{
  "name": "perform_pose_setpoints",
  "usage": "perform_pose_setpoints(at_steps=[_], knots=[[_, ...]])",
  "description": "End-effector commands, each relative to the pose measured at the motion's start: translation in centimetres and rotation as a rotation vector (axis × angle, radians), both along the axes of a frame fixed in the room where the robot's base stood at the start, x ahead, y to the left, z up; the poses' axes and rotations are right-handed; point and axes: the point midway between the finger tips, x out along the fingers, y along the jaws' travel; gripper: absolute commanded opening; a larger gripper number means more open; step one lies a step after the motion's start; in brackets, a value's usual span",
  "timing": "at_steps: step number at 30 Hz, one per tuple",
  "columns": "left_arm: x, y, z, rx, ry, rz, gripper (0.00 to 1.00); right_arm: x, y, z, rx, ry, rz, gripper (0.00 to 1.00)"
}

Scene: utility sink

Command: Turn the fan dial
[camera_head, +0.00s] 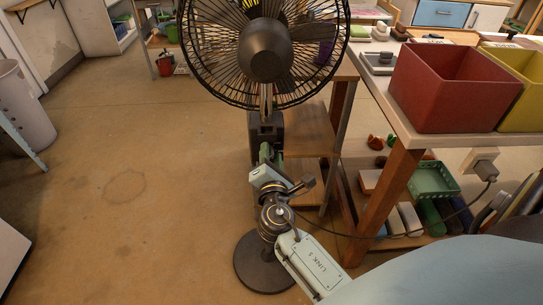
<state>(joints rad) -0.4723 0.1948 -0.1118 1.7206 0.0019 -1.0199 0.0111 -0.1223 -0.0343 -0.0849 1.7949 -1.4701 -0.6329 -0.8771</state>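A black standing fan (265,50) is at the top middle, with its round wire cage and dark hub toward me. Below the hub a short pole leads to a dark control box (266,122). The fan's round base (257,270) rests on the floor. My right arm comes in from the lower right, and my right gripper (268,152) is at the lower part of the control box. The wrist covers the fingers, so I cannot tell whether they are open or touching the box. I cannot make out the fan dial. My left gripper is out of view.
A table stands at the right with a red bin (450,88) and a yellow bin (523,100). Below it are a green basket (433,179) and a power outlet (483,160) with a cable. A wooden stand (309,128) is just behind the fan. The floor at the left is clear.

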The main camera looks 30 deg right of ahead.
Motion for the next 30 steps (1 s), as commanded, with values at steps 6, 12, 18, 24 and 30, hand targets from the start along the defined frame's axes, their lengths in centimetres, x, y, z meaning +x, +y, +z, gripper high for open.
perform_pose_setpoints(at_steps=[6, 12, 18, 24, 30], knots=[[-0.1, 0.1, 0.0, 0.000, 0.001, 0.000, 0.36, -2.1, 1.3, -0.1, 0.001, 0.003, 0.001, 0.36], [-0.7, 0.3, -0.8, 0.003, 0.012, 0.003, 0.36, -6.0, 3.7, -0.1, 0.003, 0.004, 0.001, 0.36], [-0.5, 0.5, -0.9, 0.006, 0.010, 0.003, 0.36, -9.4, 5.8, -0.1, 0.002, 0.003, 0.002, 0.36], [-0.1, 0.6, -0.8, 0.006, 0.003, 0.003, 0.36, -11.1, 6.8, 0.0, 0.001, 0.001, 0.000, 0.36], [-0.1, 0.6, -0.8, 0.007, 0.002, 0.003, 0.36, -11.4, 7.0, 0.0, 0.002, 0.001, 0.000, 0.36]])
